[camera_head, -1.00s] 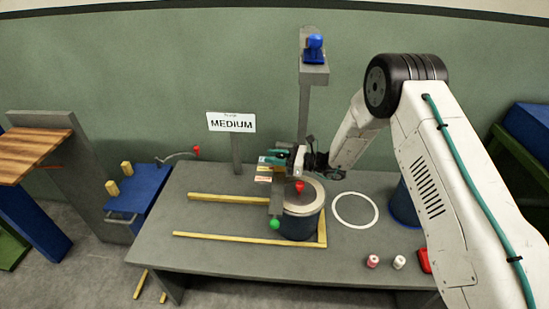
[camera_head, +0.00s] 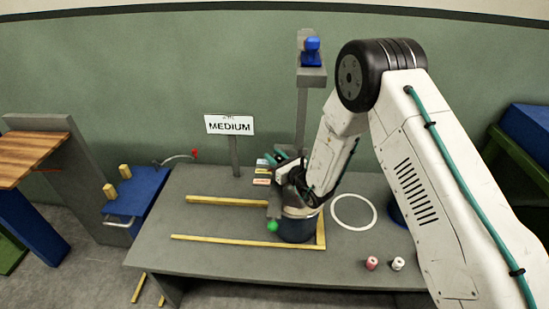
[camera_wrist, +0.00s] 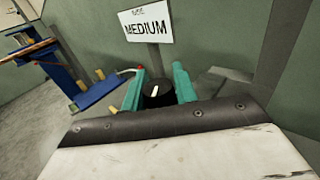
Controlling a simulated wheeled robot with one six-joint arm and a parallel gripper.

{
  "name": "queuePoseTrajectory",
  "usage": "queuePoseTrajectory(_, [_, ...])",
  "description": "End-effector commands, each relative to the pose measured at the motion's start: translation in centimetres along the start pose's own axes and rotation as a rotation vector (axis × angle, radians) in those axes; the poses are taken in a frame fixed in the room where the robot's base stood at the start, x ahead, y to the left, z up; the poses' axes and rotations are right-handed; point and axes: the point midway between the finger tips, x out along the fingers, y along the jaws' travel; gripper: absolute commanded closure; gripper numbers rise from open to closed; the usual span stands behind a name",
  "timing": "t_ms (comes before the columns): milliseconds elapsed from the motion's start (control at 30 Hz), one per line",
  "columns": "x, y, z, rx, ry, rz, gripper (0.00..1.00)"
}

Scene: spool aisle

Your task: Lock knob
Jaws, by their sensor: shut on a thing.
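A round black knob with a white pointer mark (camera_wrist: 158,95) shows in the wrist view between the two teal fingers of my gripper (camera_wrist: 158,80). The fingers stand on either side of it, and my gripper is shut on it. Which way the knob is turned relative to any lock mark cannot be told.
A MEDIUM sign (camera_head: 229,125) stands behind on a post. A white ring (camera_head: 354,211) and two small spools (camera_head: 372,263) are to the right. A grey post (camera_head: 302,115) rises behind.

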Motion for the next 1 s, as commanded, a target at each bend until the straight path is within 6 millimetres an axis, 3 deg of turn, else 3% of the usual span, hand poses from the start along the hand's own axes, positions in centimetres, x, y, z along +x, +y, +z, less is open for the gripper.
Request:
queuePoseTrajectory(533, [0.04, -0.05, 0.08, 0.000, -0.002, -0.022, 0.94])
queuePoseTrajectory(567, [0.04, -0.04, 0.07, 0.000, -0.002, -0.022, 0.63])
queuePoseTrajectory(600, [0.04, -0.04, 0.07, 0.000, -0.002, -0.022, 0.52])
queuePoseTrajectory(1000, [0.06, -0.06, 0.78, -0.001, -0.003, -0.022, 0.50])
